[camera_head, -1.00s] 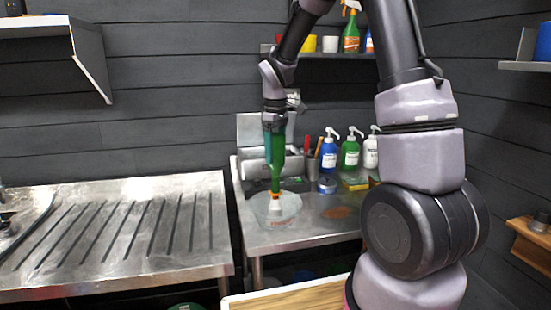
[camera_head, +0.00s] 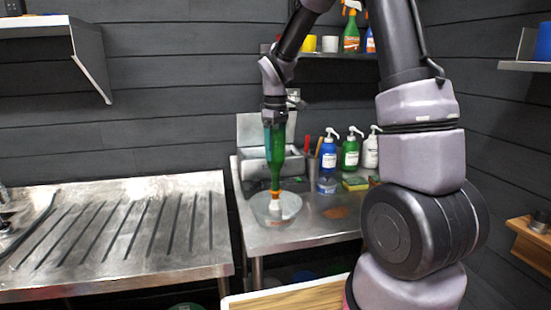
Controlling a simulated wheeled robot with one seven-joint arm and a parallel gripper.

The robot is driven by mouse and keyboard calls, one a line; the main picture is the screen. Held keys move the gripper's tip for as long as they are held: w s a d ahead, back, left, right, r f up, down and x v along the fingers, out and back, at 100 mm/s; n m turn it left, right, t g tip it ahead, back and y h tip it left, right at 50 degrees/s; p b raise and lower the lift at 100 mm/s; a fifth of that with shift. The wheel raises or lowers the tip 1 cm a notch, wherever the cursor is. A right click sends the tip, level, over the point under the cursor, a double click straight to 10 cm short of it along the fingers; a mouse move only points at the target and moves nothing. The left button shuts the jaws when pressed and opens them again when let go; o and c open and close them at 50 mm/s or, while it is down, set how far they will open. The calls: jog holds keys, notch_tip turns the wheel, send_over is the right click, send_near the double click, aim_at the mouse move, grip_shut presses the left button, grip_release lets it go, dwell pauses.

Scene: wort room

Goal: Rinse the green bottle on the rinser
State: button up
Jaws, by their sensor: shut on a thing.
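The green bottle (camera_head: 277,165) hangs upside down, neck pointing down, with an orange band near its mouth. My gripper (camera_head: 274,122) is shut on the bottle's upper end. The rinser (camera_head: 264,212) is a clear round bowl with a pale centre piece, standing on the steel table. The bottle's mouth is right above or at the rinser's centre piece; I cannot tell whether they touch. The fingertips are small and partly merge with the bottle.
Blue (camera_head: 329,152), green (camera_head: 350,151) and white pump bottles stand behind on the steel table (camera_head: 312,237), beside a cup of tools and a sponge (camera_head: 355,184). A ribbed drainboard (camera_head: 120,240) lies to the left, with clear surface. A shelf with spray bottles is above.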

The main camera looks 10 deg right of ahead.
aim_at(276, 131)
jog(key=shift+f, duration=0.95)
jog(key=shift+r, duration=1.15)
jog(key=shift+r, duration=3.45)
jog(key=shift+d+f, duration=0.1)
